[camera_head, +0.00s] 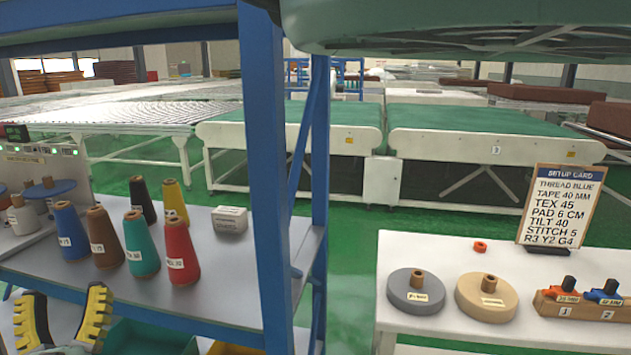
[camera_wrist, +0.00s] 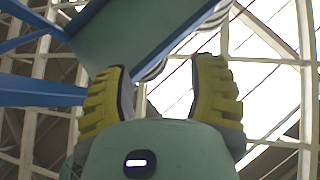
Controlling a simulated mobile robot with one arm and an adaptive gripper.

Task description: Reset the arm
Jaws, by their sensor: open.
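My gripper (camera_head: 62,318) is at the lower left of the head view, its two yellow-padded fingers spread apart and pointing up. It is open with nothing between the fingers. It is in front of the blue shelf rack, below the level of the thread cones. In the wrist view my gripper (camera_wrist: 160,95) is also open and empty, facing up towards the roof beams and a blue-edged panel.
A blue rack post (camera_head: 262,180) stands close at centre left. Cones, including a red cone (camera_head: 180,252), and a white box (camera_head: 230,220) sit on its grey shelf (camera_head: 225,285). At right, a white table (camera_head: 400,255) holds tape rolls and a setup card (camera_head: 556,205). Green-topped conveyors (camera_head: 290,125) stand behind.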

